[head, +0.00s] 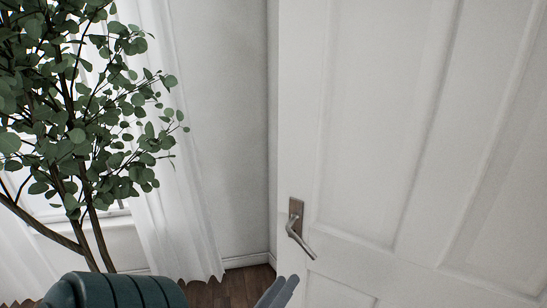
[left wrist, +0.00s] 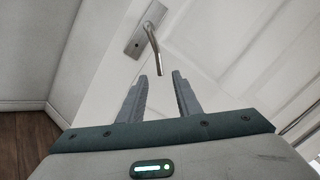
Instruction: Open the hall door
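The white panelled hall door (head: 385,130) fills the right half of the head view. Its metal lever handle (head: 299,236) sits on a small plate near the door's left edge and slopes down to the right. In the left wrist view the handle (left wrist: 152,47) is just beyond the fingertips. My left gripper (left wrist: 158,80) is open, its two fingers apart, with the lever's end between and ahead of the tips and nothing gripped. In the head view a grey finger of the left gripper (head: 283,290) shows below the handle. My right gripper is not in view.
A leafy plant (head: 85,120) stands at the left before white curtains (head: 165,150) and a window. A bare grey wall (head: 228,130) lies between the curtain and the door. A strip of dark wooden floor (head: 230,289) shows below the wall.

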